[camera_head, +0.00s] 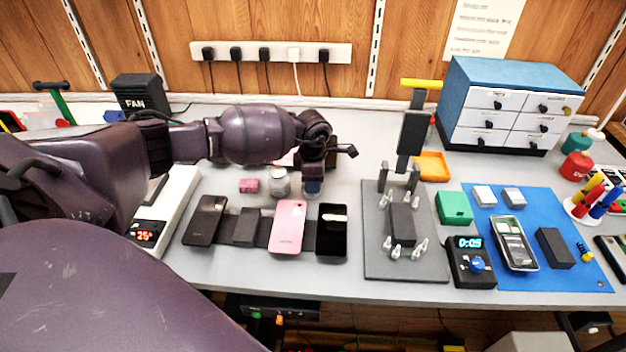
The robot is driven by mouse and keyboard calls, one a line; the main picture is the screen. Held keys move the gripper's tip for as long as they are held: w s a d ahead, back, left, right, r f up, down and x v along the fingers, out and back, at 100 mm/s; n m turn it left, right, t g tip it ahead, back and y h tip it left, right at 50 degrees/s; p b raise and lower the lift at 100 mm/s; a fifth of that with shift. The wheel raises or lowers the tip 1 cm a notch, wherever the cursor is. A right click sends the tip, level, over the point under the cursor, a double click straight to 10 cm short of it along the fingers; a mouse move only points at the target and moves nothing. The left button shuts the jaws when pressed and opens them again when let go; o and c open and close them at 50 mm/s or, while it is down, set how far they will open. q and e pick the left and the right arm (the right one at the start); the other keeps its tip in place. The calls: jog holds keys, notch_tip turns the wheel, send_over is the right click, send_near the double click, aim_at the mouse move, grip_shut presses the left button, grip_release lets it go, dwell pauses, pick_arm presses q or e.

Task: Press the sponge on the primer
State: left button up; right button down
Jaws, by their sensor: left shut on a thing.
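My left gripper (314,170) points down over the bench behind the row of phones. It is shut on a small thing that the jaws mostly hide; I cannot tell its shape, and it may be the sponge. A small bluish, glassy thing (313,187) shows right under the fingertips. I cannot tell whether it is held or stands on the bench. A pale jar (280,183) stands just left of the gripper. A small pink block (249,186) lies left of the jar. No label tells which one is the primer. My right gripper is out of view.
Several phones, among them a pink one (287,228) and a black one (332,232), lie in front of the gripper. A grey press (375,265) with a yellow handle stands to the right. A blue mat (548,202) and drawer cabinet (515,78) are farther right.

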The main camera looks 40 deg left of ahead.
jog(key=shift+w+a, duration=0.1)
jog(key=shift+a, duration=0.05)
